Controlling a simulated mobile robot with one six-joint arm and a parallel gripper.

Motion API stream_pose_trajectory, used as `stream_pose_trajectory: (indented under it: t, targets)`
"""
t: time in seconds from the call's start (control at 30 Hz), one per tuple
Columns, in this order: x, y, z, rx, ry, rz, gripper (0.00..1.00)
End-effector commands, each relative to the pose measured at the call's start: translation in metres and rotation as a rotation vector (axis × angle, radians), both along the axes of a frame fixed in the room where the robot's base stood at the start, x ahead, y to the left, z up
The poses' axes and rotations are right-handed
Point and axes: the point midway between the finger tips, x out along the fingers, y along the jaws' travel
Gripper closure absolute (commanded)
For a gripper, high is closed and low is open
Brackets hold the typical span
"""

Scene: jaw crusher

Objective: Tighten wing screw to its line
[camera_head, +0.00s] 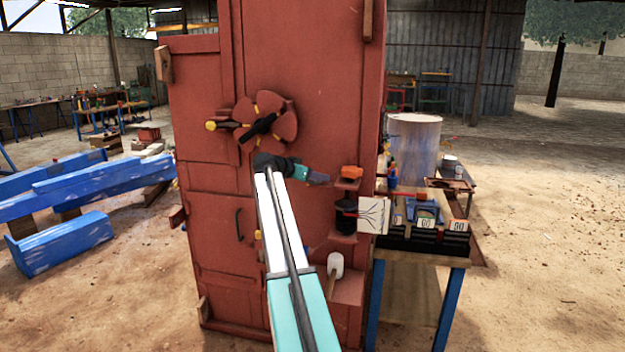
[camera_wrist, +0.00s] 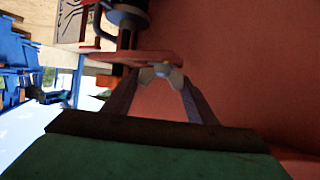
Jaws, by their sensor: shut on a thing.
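My gripper (camera_head: 323,179) reaches to the front of the red machine, just left of a small red bracket with an orange block on it. In the wrist view my gripper (camera_wrist: 161,76) has its two fingers converging on a small pale grey piece (camera_wrist: 148,77), which looks like the wing screw, and is shut on it. This piece sits against the edge of the red bracket plate (camera_wrist: 125,56). A small yellowish spot shows at its middle. The fingers cover part of the screw. I cannot make out its line in either view. The screw is not distinguishable in the head view.
The orange block (camera_head: 351,172) is close to the fingertips. Below it a dark cylinder (camera_head: 346,216) stands on a red ledge, with a sketch sheet (camera_head: 374,214) beside it. A multi-lobed red handwheel (camera_head: 265,118) is up left. A workbench (camera_head: 415,258) stands right.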

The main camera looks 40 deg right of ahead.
Motion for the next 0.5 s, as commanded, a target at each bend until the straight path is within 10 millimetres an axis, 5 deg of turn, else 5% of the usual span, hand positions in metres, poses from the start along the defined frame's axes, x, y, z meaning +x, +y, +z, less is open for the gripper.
stream_pose_trajectory:
  t: [0.33, 0.37, 0.5]
  targets:
    - [-0.006, -0.0046, 0.0002, -0.002, 0.006, -0.013, 0.71]
    - [-0.0059, -0.0046, 0.0001, -0.002, 0.006, -0.013, 0.43]
    - [-0.0043, -0.0031, -0.0002, -0.001, 0.005, -0.009, 0.3]
